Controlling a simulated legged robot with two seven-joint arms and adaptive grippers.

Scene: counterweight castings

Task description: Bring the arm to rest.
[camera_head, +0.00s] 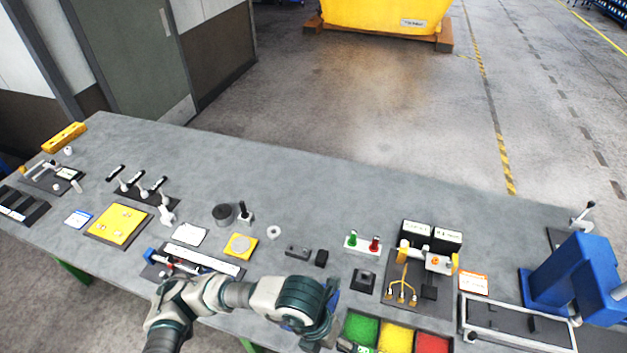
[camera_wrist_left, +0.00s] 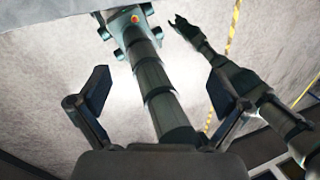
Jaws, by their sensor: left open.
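My left arm (camera_head: 240,295) comes in from the lower left of the head view and bends over the bench's front edge. Its far end turns down near the colored bins, and I cannot make out the fingers there. In the left wrist view my left gripper (camera_wrist_left: 157,85) has its two dark fingers wide apart with nothing between them. Behind the fingers are grey-green links of my own body and the pale floor.
The grey bench (camera_head: 330,190) carries a yellow plate (camera_head: 118,222), a blue press (camera_head: 575,275), a black fixture (camera_head: 425,262) and green, yellow and red bins (camera_head: 397,338). The bench's back strip is mostly clear. A yellow container (camera_head: 385,14) stands on the floor beyond.

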